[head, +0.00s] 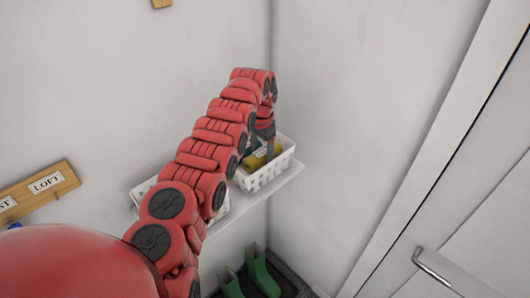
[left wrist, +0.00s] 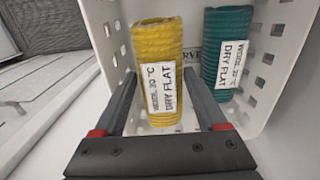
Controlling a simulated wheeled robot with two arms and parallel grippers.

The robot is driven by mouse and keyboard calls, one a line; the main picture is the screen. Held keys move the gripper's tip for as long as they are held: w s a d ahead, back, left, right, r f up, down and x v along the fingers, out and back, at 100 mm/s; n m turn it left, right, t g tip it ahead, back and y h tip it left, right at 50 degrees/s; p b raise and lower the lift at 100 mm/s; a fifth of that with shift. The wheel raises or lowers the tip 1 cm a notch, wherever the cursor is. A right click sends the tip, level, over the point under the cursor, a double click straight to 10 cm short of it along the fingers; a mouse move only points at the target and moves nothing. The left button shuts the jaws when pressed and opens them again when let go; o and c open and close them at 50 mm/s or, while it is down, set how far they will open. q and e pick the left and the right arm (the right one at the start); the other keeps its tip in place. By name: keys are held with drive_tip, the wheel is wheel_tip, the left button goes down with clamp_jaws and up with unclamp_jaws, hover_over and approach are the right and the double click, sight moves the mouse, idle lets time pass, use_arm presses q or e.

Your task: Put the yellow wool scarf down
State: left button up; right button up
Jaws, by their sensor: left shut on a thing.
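The yellow wool scarf (left wrist: 158,48) is a rolled, ribbed bundle with a white "DRY FLAT" label, in the middle of the left wrist view. My left gripper (left wrist: 160,82) is shut on it, one finger on each side. The scarf is inside a white perforated basket (left wrist: 104,45); I cannot tell whether it touches the bottom. In the head view my left arm reaches down into this basket (head: 268,180), and a little of the yellow scarf (head: 257,161) shows beside the gripper. My right gripper is not in view.
A teal rolled item (left wrist: 226,48) with a similar label stands right of the scarf in the basket. The basket is on a white wall shelf (head: 285,190) in the corner. Another white basket (head: 143,190) is partly behind my arm. Green boots (head: 262,272) stand below.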

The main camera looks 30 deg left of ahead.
use_arm(q)
drive_tip(key=shift+f, duration=0.2)
drive_tip(key=shift+s+d+r, duration=0.1)
drive_tip(key=shift+d+r, duration=0.05)
drive_tip(key=shift+s, duration=0.1)
drive_tip(key=shift+f+b, duration=0.7)
drive_tip(key=shift+b, duration=0.05)
drive_tip(key=o, duration=1.2)
drive_tip(key=shift+r, duration=0.1)
